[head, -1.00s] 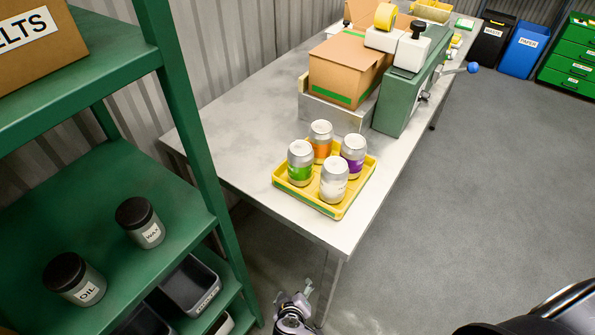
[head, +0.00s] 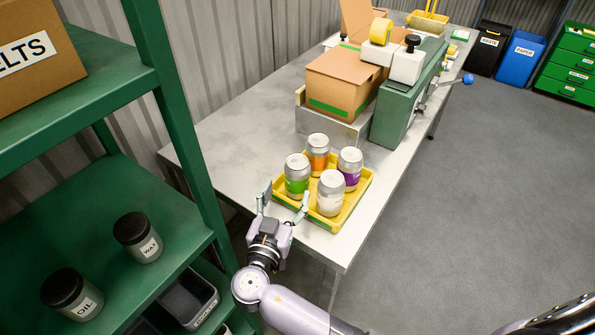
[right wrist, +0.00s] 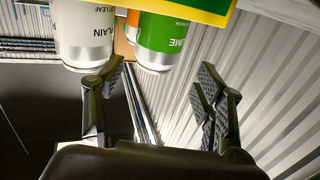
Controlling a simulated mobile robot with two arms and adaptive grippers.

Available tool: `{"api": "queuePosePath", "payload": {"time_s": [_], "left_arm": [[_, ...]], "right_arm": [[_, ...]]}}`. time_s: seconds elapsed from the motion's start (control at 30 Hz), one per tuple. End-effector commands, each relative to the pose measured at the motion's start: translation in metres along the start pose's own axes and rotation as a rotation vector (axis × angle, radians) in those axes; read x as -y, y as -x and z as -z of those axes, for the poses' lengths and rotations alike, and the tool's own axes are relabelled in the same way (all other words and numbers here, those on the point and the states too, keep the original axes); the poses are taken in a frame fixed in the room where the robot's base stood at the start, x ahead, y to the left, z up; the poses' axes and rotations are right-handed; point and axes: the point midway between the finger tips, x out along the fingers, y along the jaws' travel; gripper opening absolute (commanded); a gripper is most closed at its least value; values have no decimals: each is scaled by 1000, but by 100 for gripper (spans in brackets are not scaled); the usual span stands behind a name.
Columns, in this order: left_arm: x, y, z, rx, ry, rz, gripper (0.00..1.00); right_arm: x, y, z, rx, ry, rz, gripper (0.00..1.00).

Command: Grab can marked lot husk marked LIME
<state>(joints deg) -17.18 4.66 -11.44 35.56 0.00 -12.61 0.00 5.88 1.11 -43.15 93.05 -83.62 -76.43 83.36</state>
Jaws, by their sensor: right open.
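The green-banded can (head: 297,178) stands upright at the left corner of a yellow tray (head: 352,205). In the right wrist view its green label (right wrist: 165,35) reads "IME", the first letter cut off. My right gripper (head: 284,203) is open and empty just in front of the tray's near-left edge, with a gap to the green can. In the right wrist view its fingers (right wrist: 160,85) are spread, with the green can beyond them. A white can (head: 331,194), read as PLAIN LEAF in the right wrist view (right wrist: 83,35), stands nearest. My left gripper is out of view.
An orange-banded can (head: 317,153) and a purple-banded can (head: 350,168) share the tray. Behind are a cardboard box (head: 342,80) and a green machine (head: 393,110) on the table. A green shelf (head: 185,120) stands close on the left.

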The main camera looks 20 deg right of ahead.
Motion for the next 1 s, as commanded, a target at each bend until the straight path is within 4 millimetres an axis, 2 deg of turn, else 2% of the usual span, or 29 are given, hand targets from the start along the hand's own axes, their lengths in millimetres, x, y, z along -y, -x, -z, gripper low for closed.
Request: {"api": "queuePosePath", "payload": {"time_s": [0.1, 0.27, 0.5, 0.63, 0.93, 1.0], "left_arm": [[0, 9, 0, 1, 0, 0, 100], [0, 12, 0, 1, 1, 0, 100], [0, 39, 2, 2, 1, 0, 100], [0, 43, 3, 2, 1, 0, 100], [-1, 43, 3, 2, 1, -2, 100], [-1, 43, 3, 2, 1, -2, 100]], "right_arm": [[0, -17, 3, -2, 3, 0, 64], [0, -26, 1, 0, 2, 1, 64], [-4, -56, 14, -2, 5, -1, 64], [-3, -72, 10, 0, 5, 0, 64], [-3, -77, 7, 2, 2, 1, 64], [-3, -77, 7, 2, 2, 1, 60]]}}
